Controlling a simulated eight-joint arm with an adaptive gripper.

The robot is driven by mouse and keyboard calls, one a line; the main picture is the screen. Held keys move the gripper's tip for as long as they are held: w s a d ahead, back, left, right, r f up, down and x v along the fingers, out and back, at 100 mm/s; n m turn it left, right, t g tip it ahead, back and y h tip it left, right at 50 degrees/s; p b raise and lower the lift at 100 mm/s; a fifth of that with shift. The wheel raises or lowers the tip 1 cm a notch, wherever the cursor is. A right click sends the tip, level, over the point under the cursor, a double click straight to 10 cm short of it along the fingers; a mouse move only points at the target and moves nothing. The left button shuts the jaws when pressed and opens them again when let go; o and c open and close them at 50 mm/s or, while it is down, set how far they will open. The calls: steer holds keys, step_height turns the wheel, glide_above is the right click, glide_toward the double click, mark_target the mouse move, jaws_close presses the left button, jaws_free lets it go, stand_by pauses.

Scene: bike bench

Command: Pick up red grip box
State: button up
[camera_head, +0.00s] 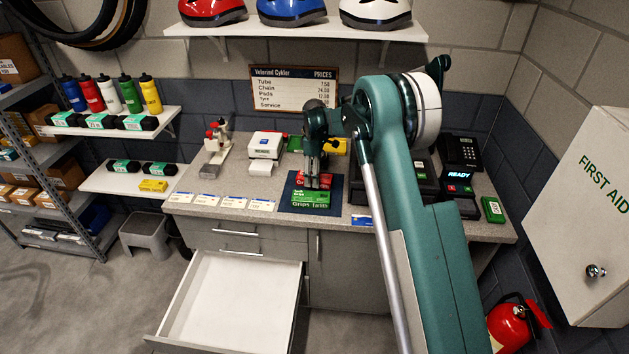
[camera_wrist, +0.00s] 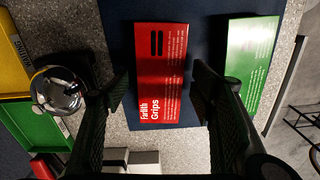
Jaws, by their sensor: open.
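The red grip box (camera_head: 301,180) lies on a dark blue mat (camera_head: 290,204) on the counter, partly hidden behind my gripper (camera_head: 314,183) in the head view. In the wrist view the red box (camera_wrist: 158,70), printed "Farlith Grips", lies between the two spread fingers of my gripper (camera_wrist: 161,90).
A silver bell-like dome (camera_wrist: 58,90) is close to the left finger. Yellow (camera_wrist: 12,60) and green (camera_wrist: 30,125) items lie beyond it. A white printer (camera_head: 265,146) and a card terminal (camera_head: 459,150) stand on the counter. An open drawer (camera_head: 230,300) juts out below.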

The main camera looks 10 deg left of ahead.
steer(key=shift+f, duration=0.7)
steer(key=shift+c, duration=0.2)
steer(key=c, duration=1)
